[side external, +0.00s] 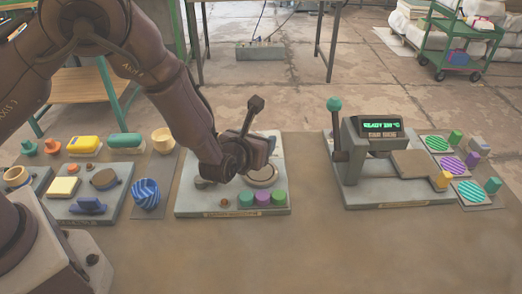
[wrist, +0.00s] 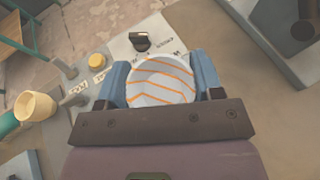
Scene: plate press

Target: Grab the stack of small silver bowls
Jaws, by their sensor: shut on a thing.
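In the wrist view, my gripper (wrist: 161,84) has its two blue fingers on either side of a pale round piece (wrist: 160,80) with orange zigzag stripes and is shut on it. In the side view, my wrist reaches down over the middle grey station (side external: 210,206), and my fingertips are hidden there. A round, metallic-rimmed dish (side external: 263,178) shows on that station, just below my gripper. I cannot make out a clear stack of small silver bowls in either view.
A black-knobbed lever (side external: 254,106) rises behind my wrist. Green and purple pieces (side external: 263,198) line the station's front. A blue striped bowl (side external: 146,193) stands left. A press (side external: 366,160) with a lit display stands right. The front table area is clear.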

